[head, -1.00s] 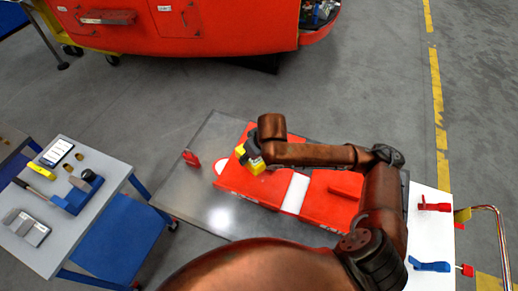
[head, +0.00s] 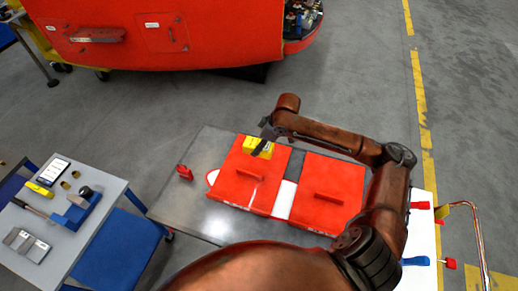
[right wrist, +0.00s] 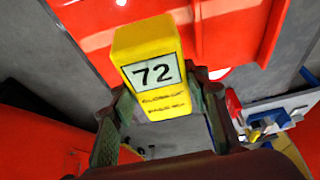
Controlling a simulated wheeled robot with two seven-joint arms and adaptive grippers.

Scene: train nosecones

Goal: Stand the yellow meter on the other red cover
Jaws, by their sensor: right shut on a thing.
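The yellow meter (head: 257,147) is between the fingers of my right gripper (head: 267,138), over the far edge of the left red cover (head: 235,188) in the head view. In the right wrist view the meter (right wrist: 150,45) shows a display reading 72, with my right gripper's fingers (right wrist: 160,105) on both sides of it. I cannot tell its exact height above the cover. The right red cover (head: 342,176) lies beside the left one, with a raised handle and nothing standing on it. My left gripper is out of view.
Both covers lie on a grey metal table (head: 195,160) with a small red part (head: 185,172) at its left. A side table (head: 100,178) with tools stands at left. A white table (head: 419,240) is at right. A large red train nose (head: 230,45) stands behind.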

